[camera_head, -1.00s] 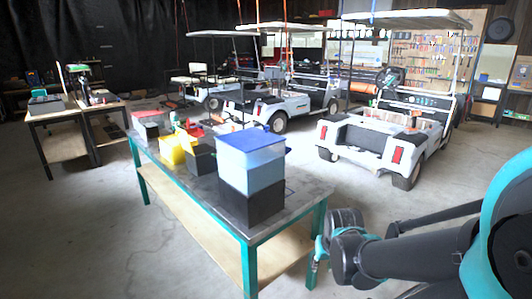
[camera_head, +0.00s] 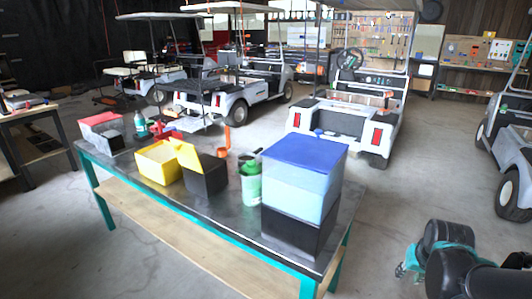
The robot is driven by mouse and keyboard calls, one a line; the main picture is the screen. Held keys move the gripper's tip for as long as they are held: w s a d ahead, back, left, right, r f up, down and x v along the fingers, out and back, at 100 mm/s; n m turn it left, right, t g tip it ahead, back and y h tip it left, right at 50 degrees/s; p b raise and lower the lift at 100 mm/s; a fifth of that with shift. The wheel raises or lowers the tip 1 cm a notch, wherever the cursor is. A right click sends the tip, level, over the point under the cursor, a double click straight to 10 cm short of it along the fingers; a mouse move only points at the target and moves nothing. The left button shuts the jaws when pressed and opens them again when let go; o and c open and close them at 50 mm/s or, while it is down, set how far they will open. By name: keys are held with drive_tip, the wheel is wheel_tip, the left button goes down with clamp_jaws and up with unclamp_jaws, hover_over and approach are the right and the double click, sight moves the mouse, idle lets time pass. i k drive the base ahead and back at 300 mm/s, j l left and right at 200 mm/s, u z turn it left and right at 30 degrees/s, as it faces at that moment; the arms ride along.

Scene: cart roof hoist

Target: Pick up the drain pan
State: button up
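I cannot pick out a drain pan for certain. A small dark item (camera_head: 249,155) lies on the teal-framed workbench (camera_head: 235,228), partly hidden behind a green-and-white bottle (camera_head: 251,184), and is too small to identify. My gripper (camera_head: 402,270) shows at the lower right, in front of and to the right of the bench, apart from everything on it. Its fingers are small and dark, so I cannot tell whether they are open.
The bench also holds a blue-lidded clear bin (camera_head: 301,183), a yellow bin (camera_head: 157,163), a black bin (camera_head: 205,176) and a red-lidded bin (camera_head: 102,130). Golf carts stand behind; another cart (camera_head: 510,150) is at right.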

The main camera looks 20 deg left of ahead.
sight(242, 158)
drive_tip(key=j, duration=0.5)
drive_tip(key=k+j+z, duration=0.15)
drive_tip(key=j, duration=0.85)
drive_tip(key=k+j+z, duration=0.1)
drive_tip(key=j, duration=0.4)
drive_tip(key=k+j, duration=0.1)
drive_tip(key=j, duration=0.4)
drive_tip(key=k+j+z, duration=0.15)
drive_tip(key=j, duration=0.3)
drive_tip(key=i+j, duration=0.05)
